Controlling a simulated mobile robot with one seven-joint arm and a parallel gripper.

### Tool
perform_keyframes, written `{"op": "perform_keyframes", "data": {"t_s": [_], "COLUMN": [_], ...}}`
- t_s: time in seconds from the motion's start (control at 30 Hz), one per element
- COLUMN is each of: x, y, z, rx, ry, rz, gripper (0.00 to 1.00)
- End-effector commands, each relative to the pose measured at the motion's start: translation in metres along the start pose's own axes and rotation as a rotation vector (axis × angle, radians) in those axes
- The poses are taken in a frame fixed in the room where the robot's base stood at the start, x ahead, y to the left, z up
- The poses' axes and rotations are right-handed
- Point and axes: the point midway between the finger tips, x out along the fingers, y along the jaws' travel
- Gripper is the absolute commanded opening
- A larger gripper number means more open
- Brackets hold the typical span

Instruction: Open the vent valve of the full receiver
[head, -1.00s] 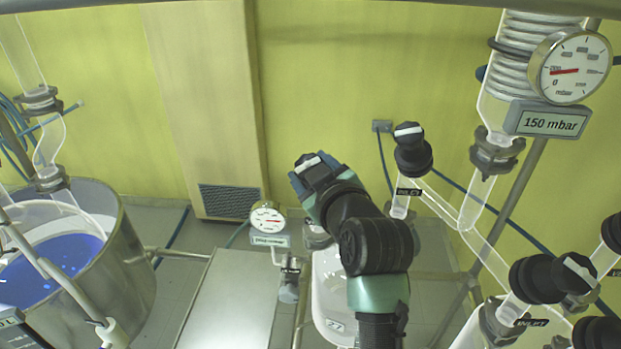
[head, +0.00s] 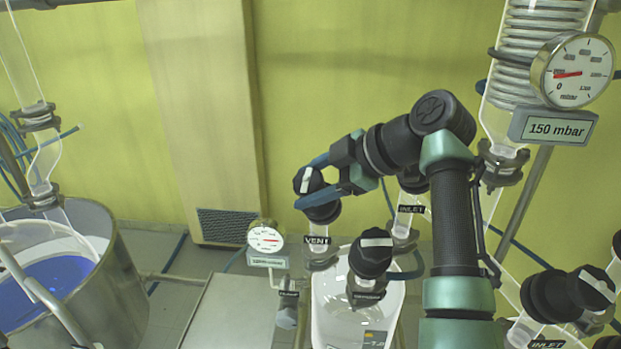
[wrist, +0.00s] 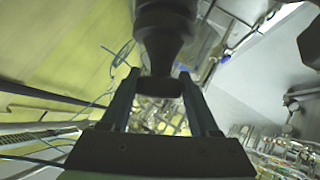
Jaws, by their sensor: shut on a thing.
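The vent valve (head: 320,214) is a black knob with a white bar on top, above a label reading VENT. It stands on top of a glass receiver (head: 330,306). My gripper (head: 312,188) reaches it from the right, with its blue fingers around the knob. In the wrist view the two fingers (wrist: 160,92) are shut on the dark knob (wrist: 162,40). The liquid level in the receiver cannot be made out clearly. A small round gauge (head: 266,238) with an unreadable label stands left of the vent valve.
An INLET valve stem (head: 406,222) and another black-knobbed valve (head: 371,254) stand close to the right of the vent valve. A gauge labelled 150 mbar (head: 574,72) is at upper right. A metal vessel with blue liquid (head: 52,282) is at left.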

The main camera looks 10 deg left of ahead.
Motion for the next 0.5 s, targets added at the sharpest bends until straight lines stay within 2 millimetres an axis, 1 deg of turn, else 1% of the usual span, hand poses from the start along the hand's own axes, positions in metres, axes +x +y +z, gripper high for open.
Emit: {"op": "perform_keyframes", "data": {"t_s": [0.2, 0.5], "x": [-0.0012, -0.0005], "y": [0.0016, 0.0009], "z": [-0.0018, -0.0008], "rx": [-0.054, -0.105], "ry": [-0.002, -0.003], "rz": [-0.096, -0.183], "gripper": [0.06, 0.06]}}
